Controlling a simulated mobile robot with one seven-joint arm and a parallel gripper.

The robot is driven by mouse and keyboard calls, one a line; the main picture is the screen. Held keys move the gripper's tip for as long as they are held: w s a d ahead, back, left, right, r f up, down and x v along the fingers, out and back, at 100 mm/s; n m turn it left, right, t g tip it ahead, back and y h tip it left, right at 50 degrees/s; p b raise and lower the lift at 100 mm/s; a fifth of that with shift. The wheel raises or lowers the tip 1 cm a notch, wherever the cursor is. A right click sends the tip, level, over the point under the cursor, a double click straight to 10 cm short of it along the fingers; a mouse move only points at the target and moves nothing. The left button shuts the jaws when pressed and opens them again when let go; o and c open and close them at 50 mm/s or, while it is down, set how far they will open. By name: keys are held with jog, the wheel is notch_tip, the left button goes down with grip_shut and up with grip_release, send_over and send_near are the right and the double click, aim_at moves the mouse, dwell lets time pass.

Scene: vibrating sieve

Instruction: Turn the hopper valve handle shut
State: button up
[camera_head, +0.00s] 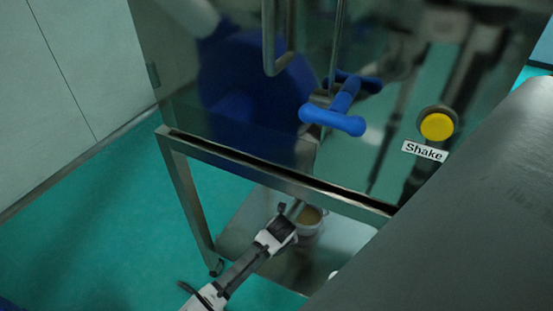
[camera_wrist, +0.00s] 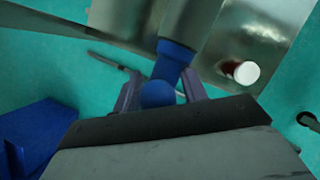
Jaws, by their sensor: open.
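The blue valve handle (camera_wrist: 172,65) shows in the wrist view, joined to a grey metal pipe (camera_wrist: 193,28). Its rounded end lies between the two purple fingers of my gripper (camera_wrist: 162,90). The fingers stand apart, one on each side of it; I cannot tell whether they touch it. In the head view my gripper (camera_head: 283,227) is low, under the cabinet's front rail, close to a short metal pipe (camera_head: 295,209). The blue valve handle cannot be made out there.
A glossy steel cabinet (camera_head: 235,75) has a blue T-shaped handle (camera_head: 338,113) and a yellow button (camera_head: 437,126) labelled Shake. A round container (camera_head: 310,222) stands on the lower shelf. A white-topped red container (camera_wrist: 245,72) shows right of the pipe. Green floor (camera_head: 90,235) is clear at left.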

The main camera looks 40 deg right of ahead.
jog(key=shift+f, duration=0.2)
jog(key=shift+w, duration=0.1)
grip_shut()
